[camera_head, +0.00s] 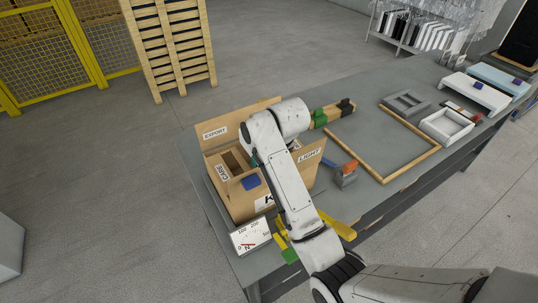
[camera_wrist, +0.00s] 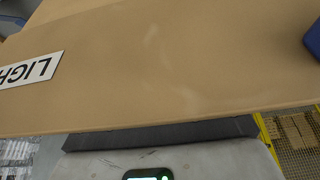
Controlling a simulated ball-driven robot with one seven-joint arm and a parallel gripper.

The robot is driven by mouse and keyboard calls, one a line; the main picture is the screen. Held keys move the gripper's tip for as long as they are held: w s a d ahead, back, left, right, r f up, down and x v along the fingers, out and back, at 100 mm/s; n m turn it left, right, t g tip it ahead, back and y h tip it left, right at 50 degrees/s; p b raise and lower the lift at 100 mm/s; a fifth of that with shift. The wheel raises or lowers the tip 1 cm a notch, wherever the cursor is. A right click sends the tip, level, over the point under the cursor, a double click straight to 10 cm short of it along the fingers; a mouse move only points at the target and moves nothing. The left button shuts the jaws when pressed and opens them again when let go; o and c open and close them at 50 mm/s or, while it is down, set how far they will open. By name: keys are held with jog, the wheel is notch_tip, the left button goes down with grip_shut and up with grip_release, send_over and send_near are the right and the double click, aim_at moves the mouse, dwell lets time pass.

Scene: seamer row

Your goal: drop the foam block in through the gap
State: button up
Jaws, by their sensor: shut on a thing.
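An open cardboard box (camera_head: 241,203) stands on the grey table, its flaps raised and labelled EXPORT, CARE and LIGHT. A dark gap (camera_head: 234,161) shows between the flaps at its top. My gripper (camera_head: 240,160) is at the box opening, mostly hidden behind my arm. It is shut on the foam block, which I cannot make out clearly. In the wrist view a cardboard flap (camera_wrist: 150,70) with the LIGHT label fills most of the picture and hides the fingertips. A blue patch (camera_head: 250,182) shows on the box's near side.
A wooden frame (camera_head: 412,162), an orange-and-grey tool (camera_head: 347,173) and white trays (camera_head: 446,127) lie to the right.

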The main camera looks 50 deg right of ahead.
jog(key=o, duration=1)
jog(key=shift+c, duration=0.2)
jog(key=p+v, duration=0.1)
jog(key=v, duration=0.9)
jog(key=shift+r+p, duration=0.35)
jog(key=shift+r, duration=0.05)
jog(key=shift+s+f, duration=0.1)
jog(key=shift+s, duration=0.1)
